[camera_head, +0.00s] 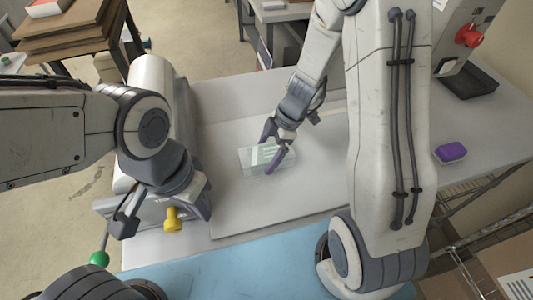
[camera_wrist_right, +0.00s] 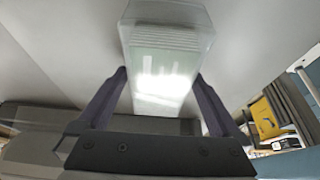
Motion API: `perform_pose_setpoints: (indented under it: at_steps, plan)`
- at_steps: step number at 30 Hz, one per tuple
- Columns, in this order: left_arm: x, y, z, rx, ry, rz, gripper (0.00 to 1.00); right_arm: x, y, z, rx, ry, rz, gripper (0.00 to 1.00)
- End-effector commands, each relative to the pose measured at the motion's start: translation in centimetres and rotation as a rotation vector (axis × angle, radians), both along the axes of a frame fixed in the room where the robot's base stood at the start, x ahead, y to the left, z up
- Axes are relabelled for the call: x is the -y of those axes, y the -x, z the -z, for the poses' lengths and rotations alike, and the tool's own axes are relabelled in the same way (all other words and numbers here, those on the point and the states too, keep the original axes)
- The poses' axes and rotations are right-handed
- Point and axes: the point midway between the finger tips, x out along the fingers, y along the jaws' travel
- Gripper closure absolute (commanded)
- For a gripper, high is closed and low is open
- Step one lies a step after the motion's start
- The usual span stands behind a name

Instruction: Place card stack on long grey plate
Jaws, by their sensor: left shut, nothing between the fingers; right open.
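The card stack (camera_head: 257,161) is a pale, clear-looking block with whitish-green layers, over the flat light-grey surface on the bench. That broad grey surface (camera_head: 285,200) looks like the long grey plate. Whether the stack rests on it or is just above it, I cannot tell. My right gripper (camera_head: 274,146) has its purple fingers at the stack. In the right wrist view, the stack (camera_wrist_right: 165,60) reaches in between the two open fingers (camera_wrist_right: 162,95), one on each side; contact is unclear. My left gripper (camera_head: 122,222) is shut and empty, beside the machine at left.
A grey machine with a white roller (camera_head: 152,85) and a yellow knob (camera_head: 173,220) stands at the bench's left. A purple block (camera_head: 450,152) lies at the right, below a red button (camera_head: 469,36). A blue surface (camera_head: 240,262) lies in front. The grey surface before the stack is clear.

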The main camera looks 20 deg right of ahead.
Motion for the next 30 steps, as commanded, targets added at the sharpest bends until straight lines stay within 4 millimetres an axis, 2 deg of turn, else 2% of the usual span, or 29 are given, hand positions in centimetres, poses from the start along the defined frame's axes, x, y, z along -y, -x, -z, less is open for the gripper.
perform_pose_setpoints:
  at_steps: [3,30]
  plan:
    - [-0.01,0.01,-0.08,0.0,0.0,0.0,1.0,-0.16,0.02,0.49,0.0,0.001,0.001,0.0]
    - [-0.01,0.01,0.86,0.0,0.0,0.0,1.0,-0.16,-0.01,0.8,0.001,0.0,0.0,0.0]
